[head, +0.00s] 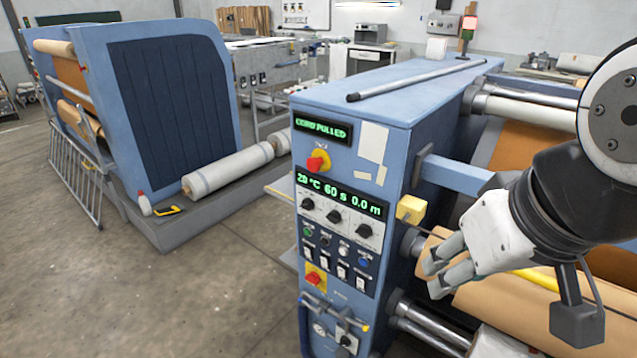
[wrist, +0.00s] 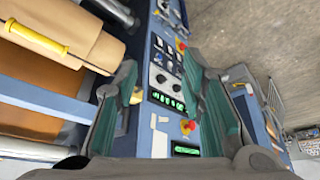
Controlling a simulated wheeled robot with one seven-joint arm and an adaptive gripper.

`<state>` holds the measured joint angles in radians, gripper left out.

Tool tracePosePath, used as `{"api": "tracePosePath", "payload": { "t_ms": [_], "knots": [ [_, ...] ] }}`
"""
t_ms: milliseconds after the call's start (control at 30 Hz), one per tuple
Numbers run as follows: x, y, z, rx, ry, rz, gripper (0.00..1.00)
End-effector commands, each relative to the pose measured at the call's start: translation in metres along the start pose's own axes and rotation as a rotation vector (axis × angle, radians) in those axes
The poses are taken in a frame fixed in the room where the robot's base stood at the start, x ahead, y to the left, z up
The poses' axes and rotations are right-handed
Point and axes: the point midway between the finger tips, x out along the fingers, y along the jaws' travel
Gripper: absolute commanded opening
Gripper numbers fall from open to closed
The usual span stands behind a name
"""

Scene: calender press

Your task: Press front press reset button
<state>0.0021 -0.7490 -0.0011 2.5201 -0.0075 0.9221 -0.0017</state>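The blue press cabinet (head: 390,92) stands in the middle of the head view, with a dark control panel (head: 326,275) on its front. A row of small round buttons includes a green one (head: 307,232), a white one (head: 344,251) and a blue one (head: 364,262). Their labels are too small to read, so I cannot tell which is reset. My gripper (head: 432,277) is right of the panel, apart from it, in front of the brown roll. In the wrist view my gripper (wrist: 160,65) has its fingers spread and empty, with the panel (wrist: 165,75) seen between them.
A display (head: 321,128) reads "CORD PULLED". Red knobs on yellow plates (head: 318,161) sit above and below the buttons. A yellow block (head: 410,209) and a blue bar (head: 455,175) jut out near my gripper. Open floor (head: 200,290) lies left of the cabinet.

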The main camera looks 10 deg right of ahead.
Motion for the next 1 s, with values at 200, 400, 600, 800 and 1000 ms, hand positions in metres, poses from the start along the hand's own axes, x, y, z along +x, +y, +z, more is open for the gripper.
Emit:
{"api": "tracePosePath", "payload": {
  "t_ms": [200, 400, 600, 800, 1000],
  "knots": [
    [-0.0003, 0.0, 0.0, 0.0, 0.0, 0.0, 0.0],
    [-0.0002, 0.0, 0.0, 0.0, 0.0, 0.0, 0.0],
    [-0.0002, 0.0, 0.0, 0.0, 0.0, 0.0, 0.0],
    [-0.0002, 0.0, 0.0, 0.0, 0.0, 0.0, 0.0],
    [-0.0002, 0.0, -0.0001, 0.0, 0.0, 0.0, 0.0]
  ]
}}
